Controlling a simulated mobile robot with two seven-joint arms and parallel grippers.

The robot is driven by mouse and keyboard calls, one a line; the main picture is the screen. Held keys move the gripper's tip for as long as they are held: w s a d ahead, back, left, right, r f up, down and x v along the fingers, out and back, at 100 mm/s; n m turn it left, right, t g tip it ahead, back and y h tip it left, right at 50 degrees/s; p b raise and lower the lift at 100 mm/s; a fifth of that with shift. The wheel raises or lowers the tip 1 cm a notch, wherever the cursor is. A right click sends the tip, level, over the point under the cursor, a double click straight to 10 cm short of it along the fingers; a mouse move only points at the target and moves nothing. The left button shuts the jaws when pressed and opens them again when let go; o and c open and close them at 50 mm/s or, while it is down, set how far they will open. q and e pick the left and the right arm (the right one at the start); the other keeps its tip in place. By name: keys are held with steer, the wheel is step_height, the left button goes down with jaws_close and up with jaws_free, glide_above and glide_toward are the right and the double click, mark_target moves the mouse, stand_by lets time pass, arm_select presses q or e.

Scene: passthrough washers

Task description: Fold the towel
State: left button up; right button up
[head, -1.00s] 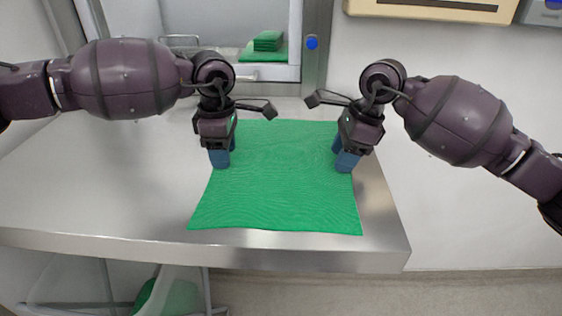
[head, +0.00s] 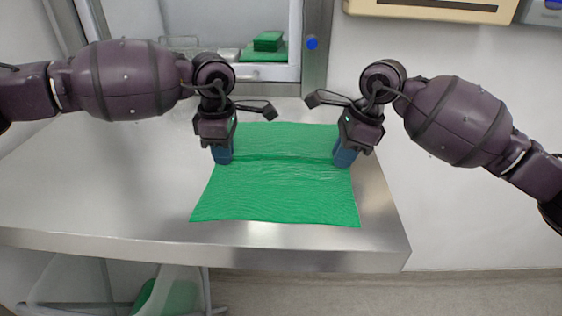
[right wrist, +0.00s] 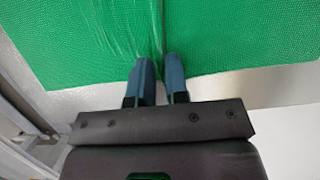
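The green towel (head: 275,195) lies spread on the metal counter, with a raised crease across it between my two grippers. My left gripper (head: 223,158) is at the towel's left edge, its blue fingers closed together on the cloth. My right gripper (head: 344,160) is at the right edge. In the right wrist view the towel (right wrist: 90,35) shows a ridge running into the narrow gap between the fingers of my right gripper (right wrist: 159,68), which pinch it. The left fingertips are partly hidden against the cloth.
The metal counter (head: 110,200) has free room left of the towel; its right edge is close to my right gripper. Behind is a pass-through window with folded green cloths (head: 268,42) and a wire basket. A blue button (head: 312,43) is on the frame.

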arm_select(q)
steer(key=shift+f, duration=0.1)
jaws_close()
arm_select(e)
steer(key=shift+f, duration=0.15)
jaws_close()
